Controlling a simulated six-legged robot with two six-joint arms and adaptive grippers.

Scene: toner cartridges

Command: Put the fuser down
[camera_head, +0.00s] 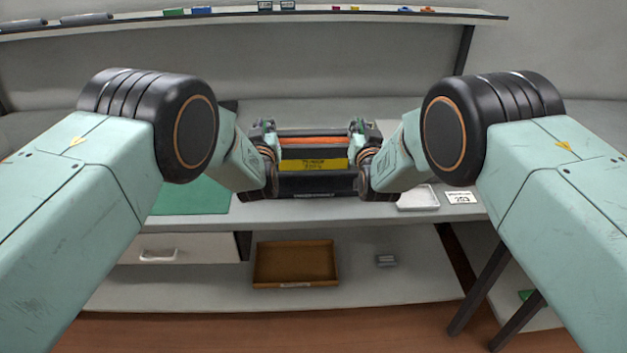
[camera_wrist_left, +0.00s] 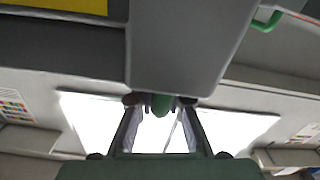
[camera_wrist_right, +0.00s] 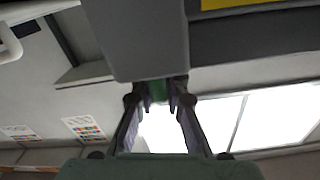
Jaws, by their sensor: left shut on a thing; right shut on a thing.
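The fuser (camera_head: 315,163) is a dark, wide unit with an orange roller and a yellow label, level between my two arms at the grey bench. Its grey end housing and yellow label show in the left wrist view (camera_wrist_left: 190,45) and in the right wrist view (camera_wrist_right: 135,40). My left gripper (camera_head: 268,130) is shut on the green grip at its left end, also in the left wrist view (camera_wrist_left: 160,103). My right gripper (camera_head: 358,128) is shut on the green grip at its right end, also in the right wrist view (camera_wrist_right: 158,92). I cannot tell whether its underside touches the bench.
A green mat (camera_head: 192,197) lies on the bench at left. A white tray (camera_head: 418,198) and a label card (camera_head: 461,198) lie at right. A drawer (camera_head: 180,248) is at left.

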